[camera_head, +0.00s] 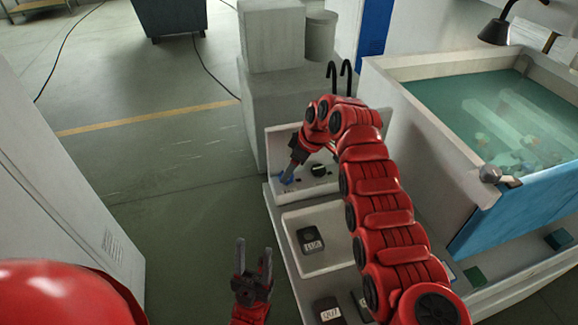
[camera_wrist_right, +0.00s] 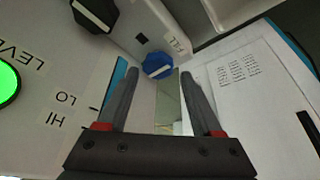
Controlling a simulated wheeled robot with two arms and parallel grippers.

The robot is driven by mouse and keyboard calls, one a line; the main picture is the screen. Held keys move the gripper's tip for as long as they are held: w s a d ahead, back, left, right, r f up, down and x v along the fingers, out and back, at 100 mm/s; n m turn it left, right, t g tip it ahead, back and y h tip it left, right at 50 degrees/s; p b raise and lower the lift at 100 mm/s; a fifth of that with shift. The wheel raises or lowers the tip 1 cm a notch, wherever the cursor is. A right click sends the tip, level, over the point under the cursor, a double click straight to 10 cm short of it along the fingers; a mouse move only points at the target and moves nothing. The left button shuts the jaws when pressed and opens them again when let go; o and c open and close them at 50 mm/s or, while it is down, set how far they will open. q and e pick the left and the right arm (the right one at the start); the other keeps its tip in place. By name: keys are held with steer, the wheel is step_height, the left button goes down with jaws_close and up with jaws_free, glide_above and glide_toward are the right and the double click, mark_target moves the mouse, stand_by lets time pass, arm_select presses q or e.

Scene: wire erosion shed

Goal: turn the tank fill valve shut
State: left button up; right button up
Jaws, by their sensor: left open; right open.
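My left gripper (camera_head: 254,252) is open and empty, low over the floor.
A black knob (camera_wrist_right: 95,14) with a white bar is on the same panel, near a green light (camera_wrist_right: 7,80) and LEVEL, HI and LO lettering. A water tank (camera_head: 398,108) stands at the right. A white tray (camera_head: 328,265) holds a dark labelled block. Open floor lies left.

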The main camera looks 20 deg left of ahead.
steer(key=shift+w+a+f, duration=0.25)
steer(key=shift+a+f, duration=0.05)
steer(key=shift+f, duration=0.3)
steer(key=shift+a+f+p, duration=0.2)
steer(key=shift+f+p, duration=0.1)
steer(key=shift+f, duration=0.3)
jaws_close()
